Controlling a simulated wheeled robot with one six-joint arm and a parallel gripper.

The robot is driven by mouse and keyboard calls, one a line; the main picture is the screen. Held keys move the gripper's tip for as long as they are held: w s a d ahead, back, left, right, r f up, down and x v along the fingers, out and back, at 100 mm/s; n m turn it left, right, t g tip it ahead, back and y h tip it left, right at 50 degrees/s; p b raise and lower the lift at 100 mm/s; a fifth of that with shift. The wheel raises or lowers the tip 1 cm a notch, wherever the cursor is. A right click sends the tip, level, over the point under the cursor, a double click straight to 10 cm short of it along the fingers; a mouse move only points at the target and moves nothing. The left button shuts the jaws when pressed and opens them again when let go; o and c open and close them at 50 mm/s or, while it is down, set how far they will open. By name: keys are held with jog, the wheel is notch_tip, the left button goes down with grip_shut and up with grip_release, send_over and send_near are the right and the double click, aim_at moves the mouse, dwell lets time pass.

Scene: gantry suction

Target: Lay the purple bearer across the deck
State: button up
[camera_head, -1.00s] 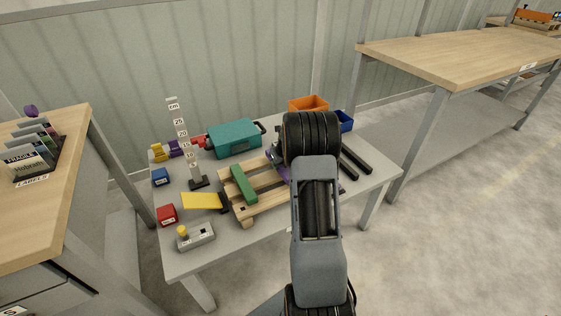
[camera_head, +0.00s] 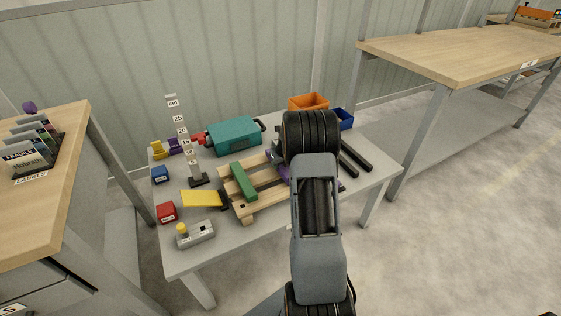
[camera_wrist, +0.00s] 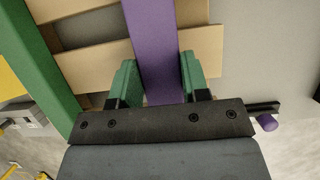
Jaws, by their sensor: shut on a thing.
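The purple bearer (camera_wrist: 158,40) is a long flat bar between the two green-padded fingers of my gripper (camera_wrist: 158,72) in the wrist view, shut on it. In the head view the purple bearer (camera_head: 279,179) shows only in part, beside my arm, which hides the rest. The deck (camera_head: 262,204) is a small pale wood pallet of slats on the grey table. In the wrist view its slats (camera_wrist: 92,63) run crosswise under the bearer; I cannot tell whether they touch. A green bearer (camera_head: 243,181) lies across the deck's left part, roughly parallel to the purple one.
A teal case (camera_head: 235,137) stands behind the deck, with an upright scale (camera_head: 182,140) to its left. A yellow piece (camera_head: 202,198) and a grey button box (camera_head: 195,234) lie left of the deck. Black bars (camera_head: 355,156) and an orange bin (camera_head: 308,102) are at the right and back.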

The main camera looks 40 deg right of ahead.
jog(key=shift+f, duration=0.35)
jog(key=o, duration=1.1)
jog(key=shift+c, duration=0.2)
jog(key=p+v, duration=0.3)
jog(key=v, duration=1)
jog(key=shift+s+r+p, duration=0.15)
jog(key=shift+r+p, duration=0.2)
jog(key=shift+r, duration=0.05)
